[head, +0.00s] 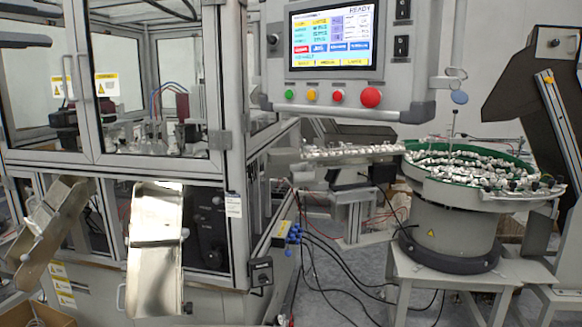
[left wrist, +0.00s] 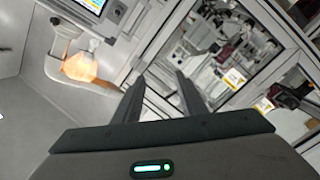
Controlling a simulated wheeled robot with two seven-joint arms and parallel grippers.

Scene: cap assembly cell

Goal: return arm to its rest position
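My left gripper (left wrist: 160,82) shows in the left wrist view, with its two dark fingers apart and nothing between them. It points toward the machine cabinet, whose frame and windows show beyond the fingertips. I cannot make out either arm or gripper in the head view. My right gripper is in neither view.
The glazed machine cabinet (head: 228,130) fills the left, with two metal chutes (head: 155,250) in front. The control panel (head: 333,43) hangs at top centre, its screen reading READY. A bowl feeder (head: 440,225) full of small parts stands at right. Cables (head: 340,275) run along the floor.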

